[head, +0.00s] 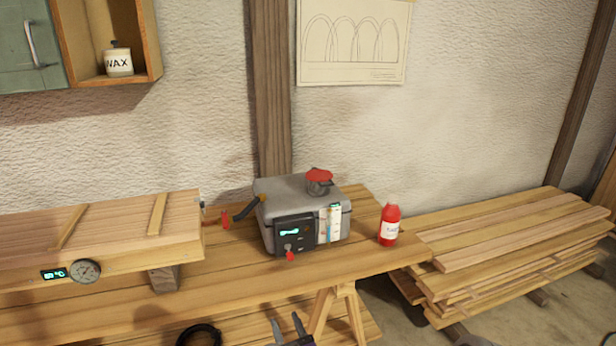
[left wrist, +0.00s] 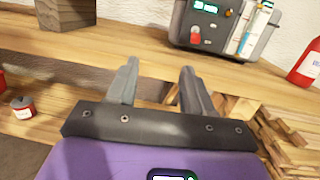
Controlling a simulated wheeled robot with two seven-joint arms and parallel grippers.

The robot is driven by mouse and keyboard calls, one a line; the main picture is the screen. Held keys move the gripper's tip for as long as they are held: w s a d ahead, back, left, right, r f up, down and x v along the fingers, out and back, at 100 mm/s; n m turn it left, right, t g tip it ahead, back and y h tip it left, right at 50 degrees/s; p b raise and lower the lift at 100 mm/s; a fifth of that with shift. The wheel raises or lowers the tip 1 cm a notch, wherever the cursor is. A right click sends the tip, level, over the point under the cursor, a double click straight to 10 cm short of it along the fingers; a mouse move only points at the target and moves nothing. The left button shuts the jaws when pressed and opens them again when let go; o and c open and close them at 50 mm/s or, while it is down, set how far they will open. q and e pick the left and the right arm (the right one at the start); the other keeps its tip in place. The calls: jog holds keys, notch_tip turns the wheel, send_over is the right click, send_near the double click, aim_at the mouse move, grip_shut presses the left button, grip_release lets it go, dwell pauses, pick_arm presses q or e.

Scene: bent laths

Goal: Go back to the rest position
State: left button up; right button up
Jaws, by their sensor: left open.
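My left gripper (head: 288,328) shows at the bottom edge of the head view, in front of the workbench (head: 372,252) and lower than its top. In the left wrist view its two fingers (left wrist: 156,85) stand apart with nothing between them. The grey steam generator box (head: 302,208) stands on the bench beyond the gripper, and its front also shows in the left wrist view (left wrist: 222,30). It has a red-topped cap (head: 319,180), a lit display and a red knob. My right gripper is in neither view.
A long wooden box (head: 110,235) with a dial lies on the bench at left. A red bottle (head: 389,225) stands near the bench's right end. Stacked boards (head: 510,245) lie at right. A trestle leg (head: 320,312) and a dark ring (head: 199,335) are near the gripper.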

pick_arm(q)
jog(key=s+a+f+n+g+y+p, duration=0.1)
jog(key=s+a+f+n+g, duration=0.3)
jog(key=s+a+f+g, duration=0.25)
jog(key=s+a+f+n+g+y+p, duration=0.1)
jog(key=s+a+f+n+g, duration=0.25)
jog(key=a+f+g, duration=0.45)
jog(key=s+d+f+n+g+h+p, duration=0.1)
jog(key=s+f+n+g+h, duration=0.25)
jog(key=s, duration=0.45)
jog(key=s+d+f+n+g+h+p, duration=0.1)
jog(key=s+d+f+n+g+h, duration=0.2)
jog(key=s, duration=0.6)
jog(key=s+d+n+g+h+p, duration=0.1)
jog(key=s+d+n+h, duration=0.25)
jog(key=s+n, duration=0.2)
jog(key=shift+w+d+r+n+t+h+p, duration=0.45)
jog(key=shift+w+n+t+h, duration=0.25)
jog(key=shift+n, duration=1.7)
jog(key=shift+w+d+r+n+t+h+p, duration=0.3)
jog(key=shift+w+d+r+n+t+h, duration=0.4)
jog(key=shift+n, duration=1.65)
jog(key=shift+w+d+r+n+t+h+p, duration=0.45)
jog(key=shift+n+t, duration=0.45)
jog(key=shift+n, duration=1.5)
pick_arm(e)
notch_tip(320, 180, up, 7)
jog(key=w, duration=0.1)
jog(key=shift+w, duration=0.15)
